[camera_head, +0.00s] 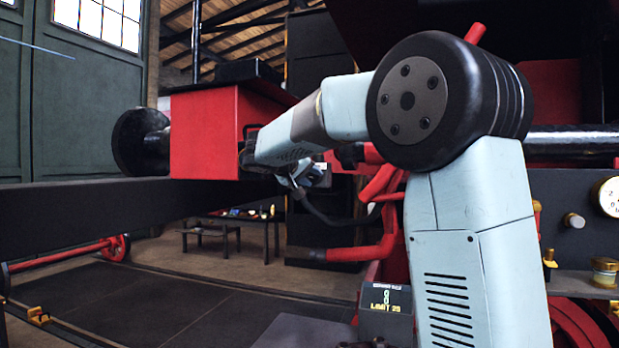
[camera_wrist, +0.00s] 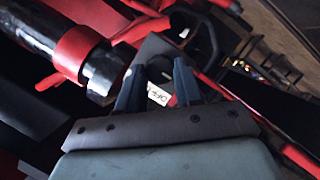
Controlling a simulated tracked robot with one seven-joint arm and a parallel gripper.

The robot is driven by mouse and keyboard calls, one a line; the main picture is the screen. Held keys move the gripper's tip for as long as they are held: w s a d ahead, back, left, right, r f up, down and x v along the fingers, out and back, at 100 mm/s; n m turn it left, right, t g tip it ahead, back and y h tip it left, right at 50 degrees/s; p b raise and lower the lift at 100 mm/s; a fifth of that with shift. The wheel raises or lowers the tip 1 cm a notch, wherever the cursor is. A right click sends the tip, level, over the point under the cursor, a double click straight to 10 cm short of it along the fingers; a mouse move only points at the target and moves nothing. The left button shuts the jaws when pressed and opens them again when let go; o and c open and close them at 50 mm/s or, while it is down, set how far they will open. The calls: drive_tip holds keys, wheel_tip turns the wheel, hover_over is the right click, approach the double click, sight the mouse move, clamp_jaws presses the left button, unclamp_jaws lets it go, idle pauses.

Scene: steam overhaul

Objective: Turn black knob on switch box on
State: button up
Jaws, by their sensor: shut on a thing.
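In the wrist view, my gripper (camera_wrist: 160,68) reaches with its two dark fingers to a grey switch box (camera_wrist: 153,48). A white label with dark lettering (camera_wrist: 158,95) shows between the fingers; it seems to read "OFF". The fingers are shut on the black knob, which is mostly hidden between the dark fingertips. I cannot tell which way the knob points. In the head view, my gripper (camera_head: 299,182) is small and partly hidden behind my arm, beside the red block and red pipes.
A red block (camera_head: 205,135) and a long black beam (camera_head: 130,210) lie left of my arm. Red pipes (camera_head: 360,250) stand close to the gripper. A low table (camera_head: 225,225) stands farther back. A "LIMIT 25" sign (camera_head: 386,300) is below.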

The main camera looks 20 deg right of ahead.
drive_tip(key=shift+f, duration=0.1)
drive_tip(key=m+y, duration=0.1)
drive_tip(key=m, duration=0.2)
drive_tip(key=shift+s+t+y, duration=0.1)
drive_tip(key=shift+t+y, duration=0.3)
drive_tip(key=m+t+y, duration=0.1)
drive_tip(key=m, duration=0.2)
drive_tip(key=shift+s+d+y, duration=0.1)
drive_tip(key=shift+d+y, duration=0.05)
drive_tip(key=shift+y, duration=0.15)
drive_tip(key=m+t+y, duration=0.1)
drive_tip(key=m, duration=0.2)
drive_tip(key=shift+s+d+y, duration=0.1)
drive_tip(key=shift+d+y, duration=0.05)
drive_tip(key=shift+y, duration=0.25)
drive_tip(key=shift+d+f+m+t+y, duration=0.1)
drive_tip(key=shift+m+t+y, duration=0.25)
drive_tip(key=shift+m, duration=0.4)
drive_tip(key=shift+d+f+m+t+y, duration=0.15)
drive_tip(key=shift+m+t, duration=0.3)
drive_tip(key=shift+m, duration=0.3)
drive_tip(key=shift+a+m, duration=0.1)
drive_tip(key=shift+m, duration=0.2)
drive_tip(key=o, duration=1)
drive_tip(key=shift+r, duration=0.15)
drive_tip(key=shift+o, duration=0.2)
drive_tip(key=shift+s, duration=0.1)
